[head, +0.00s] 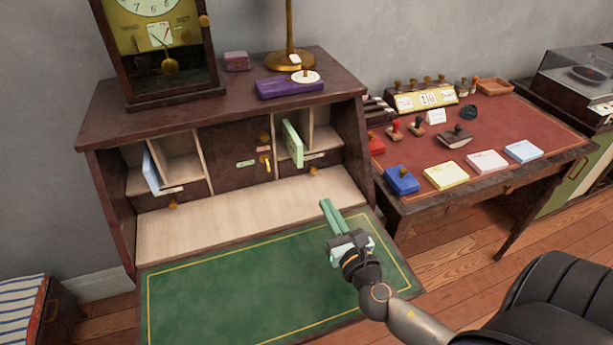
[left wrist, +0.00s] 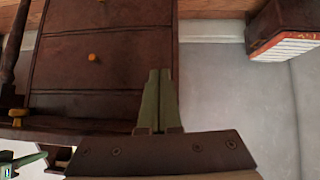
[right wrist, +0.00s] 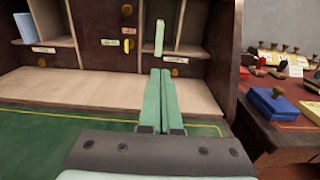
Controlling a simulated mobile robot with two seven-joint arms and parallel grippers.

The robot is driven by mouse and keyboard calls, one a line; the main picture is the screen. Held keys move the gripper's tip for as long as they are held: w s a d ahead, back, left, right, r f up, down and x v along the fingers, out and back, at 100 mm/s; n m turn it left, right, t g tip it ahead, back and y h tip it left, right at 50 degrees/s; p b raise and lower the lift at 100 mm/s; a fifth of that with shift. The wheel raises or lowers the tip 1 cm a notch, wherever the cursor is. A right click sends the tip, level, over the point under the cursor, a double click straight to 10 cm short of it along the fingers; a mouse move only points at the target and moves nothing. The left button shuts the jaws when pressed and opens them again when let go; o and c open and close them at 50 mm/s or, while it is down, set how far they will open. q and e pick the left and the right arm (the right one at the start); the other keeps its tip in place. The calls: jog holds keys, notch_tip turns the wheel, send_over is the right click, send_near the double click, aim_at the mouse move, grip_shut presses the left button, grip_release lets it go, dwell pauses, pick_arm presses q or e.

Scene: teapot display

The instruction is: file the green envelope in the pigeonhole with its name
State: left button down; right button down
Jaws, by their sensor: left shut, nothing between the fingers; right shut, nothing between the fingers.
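The green envelope (head: 293,143) stands upright and slightly tilted in a right-hand pigeonhole of the desk, sticking out at the front. It also shows in the right wrist view (right wrist: 159,38). My right gripper (head: 327,204) is shut and empty, over the front part of the desk, in front of and below the envelope and apart from it. Its closed fingers also show in the right wrist view (right wrist: 160,75). My left gripper (left wrist: 158,75) is shut and empty; it is outside the head view. Small name labels, one green (head: 246,163), are too small to read.
A light blue envelope (head: 151,170) stands in the left pigeonhole. The green writing surface (head: 235,290) is clear. A clock (head: 160,50), purple box (head: 289,87) and lamp stand on top. A side table (head: 490,125) with stamps and pads stands right; a chair (head: 560,300) is at lower right.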

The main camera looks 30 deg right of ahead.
jog(key=p, duration=0.1)
send_near(302, 160)
jog(key=x, duration=0.5)
jog(key=shift+w, duration=0.1)
jog(key=shift+x, duration=0.8)
pick_arm(q)
jog(key=shift+s+a+r, duration=0.1)
jog(key=shift+s+a, duration=0.15)
jog(key=shift+a, duration=0.2)
jog(key=shift+r, duration=0.1)
pick_arm(e)
jog(key=shift+x, duration=1.75)
pick_arm(q)
jog(key=shift+d, duration=0.2)
jog(key=shift+w, duration=0.1)
